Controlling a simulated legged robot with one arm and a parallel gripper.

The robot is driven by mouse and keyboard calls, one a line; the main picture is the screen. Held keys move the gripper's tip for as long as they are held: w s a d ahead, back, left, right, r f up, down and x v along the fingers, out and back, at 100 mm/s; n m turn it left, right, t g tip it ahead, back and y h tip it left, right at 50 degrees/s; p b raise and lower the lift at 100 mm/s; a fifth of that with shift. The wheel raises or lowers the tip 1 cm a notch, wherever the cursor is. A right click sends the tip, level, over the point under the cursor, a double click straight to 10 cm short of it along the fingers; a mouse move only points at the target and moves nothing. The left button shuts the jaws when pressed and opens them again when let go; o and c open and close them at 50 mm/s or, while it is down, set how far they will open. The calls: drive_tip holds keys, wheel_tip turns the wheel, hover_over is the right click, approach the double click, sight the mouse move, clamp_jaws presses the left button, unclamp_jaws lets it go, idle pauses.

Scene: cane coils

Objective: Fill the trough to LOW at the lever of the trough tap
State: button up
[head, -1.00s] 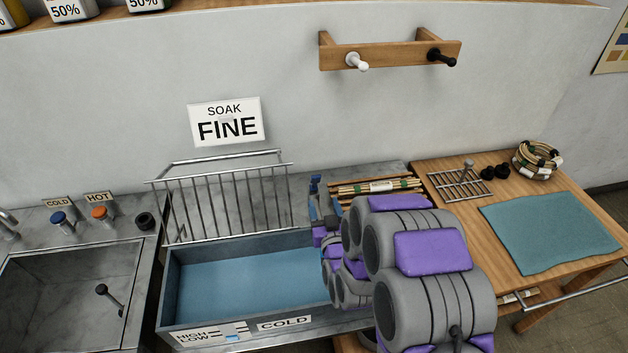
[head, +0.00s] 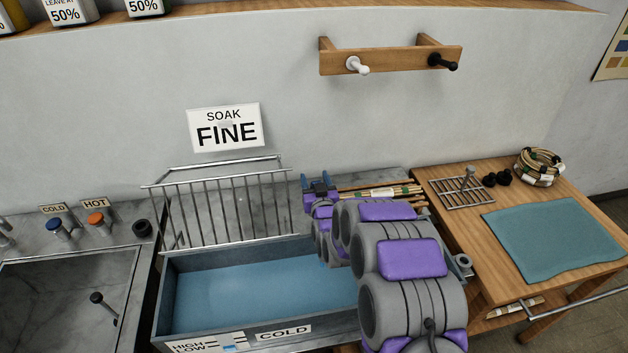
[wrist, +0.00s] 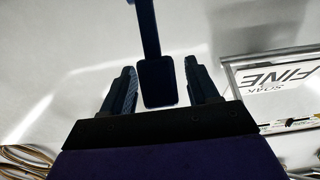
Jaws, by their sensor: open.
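The grey trough (head: 345,325) holds blue water (head: 250,295). Its front carries HIGH and LOW labels (head: 200,345) and a COLD label (head: 285,332). I cannot tell the water level against the marks. My gripper (head: 319,184) is open behind the trough's right end. In the wrist view my gripper (wrist: 159,68) has a dark lever with a flat end pad (wrist: 157,82) between its fingers, with gaps on both sides. This looks like the trough tap lever. My arm hides the trough's right end and most of the tap in the head view.
A wire rack (head: 225,205) stands behind the trough. A sink (head: 70,295) with cold (head: 60,228) and hot (head: 98,223) taps is at left. Cane bundles (head: 385,192) lie behind my arm. The wooden table (head: 470,240) at right holds a mat and coil.

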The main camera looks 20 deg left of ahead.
drive_tip(key=shift+w+a, duration=0.2)
drive_tip(key=shift+w, duration=0.1)
clamp_jaws()
idle(0.5)
